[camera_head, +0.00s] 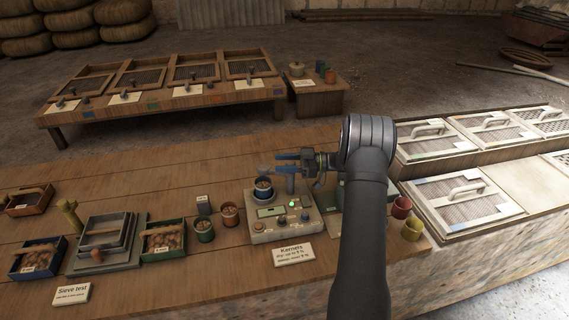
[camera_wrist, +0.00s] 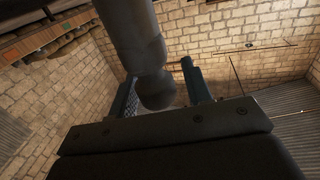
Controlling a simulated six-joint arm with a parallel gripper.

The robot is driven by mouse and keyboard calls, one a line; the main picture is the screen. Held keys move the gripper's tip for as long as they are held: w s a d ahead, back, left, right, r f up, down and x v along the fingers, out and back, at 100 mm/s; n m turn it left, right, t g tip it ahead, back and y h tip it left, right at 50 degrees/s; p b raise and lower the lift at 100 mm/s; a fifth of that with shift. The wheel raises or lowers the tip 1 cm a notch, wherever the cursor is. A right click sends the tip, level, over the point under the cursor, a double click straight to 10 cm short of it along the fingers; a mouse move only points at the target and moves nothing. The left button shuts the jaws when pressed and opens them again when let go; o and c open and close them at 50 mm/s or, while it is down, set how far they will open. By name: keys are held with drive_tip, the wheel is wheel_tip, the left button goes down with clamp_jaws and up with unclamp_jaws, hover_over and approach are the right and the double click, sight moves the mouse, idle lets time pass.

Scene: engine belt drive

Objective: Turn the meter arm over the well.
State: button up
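The moisture meter (camera_head: 283,220) is a pale box with a small display and a lit green button, standing on the bench. A blue-grey upright post (camera_head: 290,184), seemingly part of the meter arm, rises under my gripper (camera_head: 280,162). The arm's reach over the well is unclear. In the wrist view a dark rounded post (camera_wrist: 150,60) stands between the two fingers of my gripper (camera_wrist: 163,92), with a visible gap at the right finger. My gripper is open.
The sieve stack (camera_head: 103,240) and nut trays are further left.

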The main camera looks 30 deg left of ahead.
drive_tip(key=shift+r, duration=0.1)
drive_tip(key=shift+r, duration=0.35)
wheel_tip(320, 180, up, 3)
drive_tip(key=shift+r, duration=0.1)
drive_tip(key=w+d+r, duration=0.1)
drive_tip(key=d+r, duration=0.6)
drive_tip(key=d, duration=0.4)
drive_tip(key=shift+w+d, duration=0.3)
drive_tip(key=shift+w, duration=0.05)
